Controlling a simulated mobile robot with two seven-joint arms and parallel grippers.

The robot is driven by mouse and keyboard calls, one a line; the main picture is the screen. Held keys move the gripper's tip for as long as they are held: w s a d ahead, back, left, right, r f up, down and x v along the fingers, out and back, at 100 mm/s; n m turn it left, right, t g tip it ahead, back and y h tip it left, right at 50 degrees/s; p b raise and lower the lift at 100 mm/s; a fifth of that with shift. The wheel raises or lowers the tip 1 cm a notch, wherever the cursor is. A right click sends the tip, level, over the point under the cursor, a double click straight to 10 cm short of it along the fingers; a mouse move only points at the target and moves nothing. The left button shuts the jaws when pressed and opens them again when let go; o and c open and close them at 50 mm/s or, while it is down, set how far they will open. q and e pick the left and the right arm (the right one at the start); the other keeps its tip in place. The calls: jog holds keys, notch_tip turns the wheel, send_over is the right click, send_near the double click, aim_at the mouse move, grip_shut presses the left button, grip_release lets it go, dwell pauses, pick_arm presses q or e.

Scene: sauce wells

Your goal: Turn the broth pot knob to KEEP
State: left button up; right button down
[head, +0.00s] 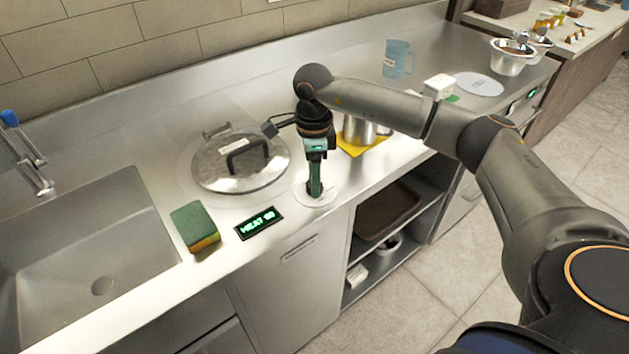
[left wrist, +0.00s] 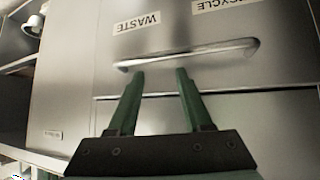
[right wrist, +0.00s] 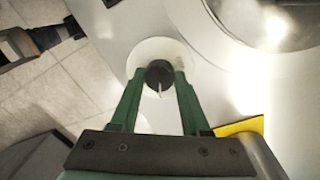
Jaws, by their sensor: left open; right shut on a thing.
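The dark round knob (right wrist: 158,73) with a pale pointer line sits on a white round dial plate (right wrist: 137,60) in the right wrist view. My right gripper (right wrist: 157,77) is shut on the knob, one green finger on each side. In the head view my right gripper (head: 315,194) points straight down over the white plate (head: 301,194) and hides most of the knob. The lidded broth pot (head: 213,170) is set in the counter behind. A display (head: 257,222) shows green text that looks like HEAT and a number. My left gripper (left wrist: 160,74) is open and empty.
A green and yellow sponge (head: 195,227) lies between the sink (head: 90,250) and the display. A yellow mat (head: 350,145) with a metal vessel is close right of my gripper. A blue jug (head: 397,58) stands farther back. The left wrist view shows a WASTE panel (left wrist: 140,40).

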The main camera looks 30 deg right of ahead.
jog(key=n+b, duration=0.1)
jog(key=n, duration=0.4)
jog(key=shift+a+n, duration=0.1)
jog(key=shift+n, duration=0.2)
jog(key=n+b, duration=0.1)
jog(key=n, duration=0.2)
jog(key=shift+r, duration=0.1)
jog(key=shift+n, duration=0.5)
jog(key=shift+c, duration=1.9)
grip_release()
notch_tip(320, 180, up, 12)
jog(key=shift+w+r, duration=0.25)
jog(key=shift+w, duration=0.05)
jog(key=shift+a+f, duration=0.1)
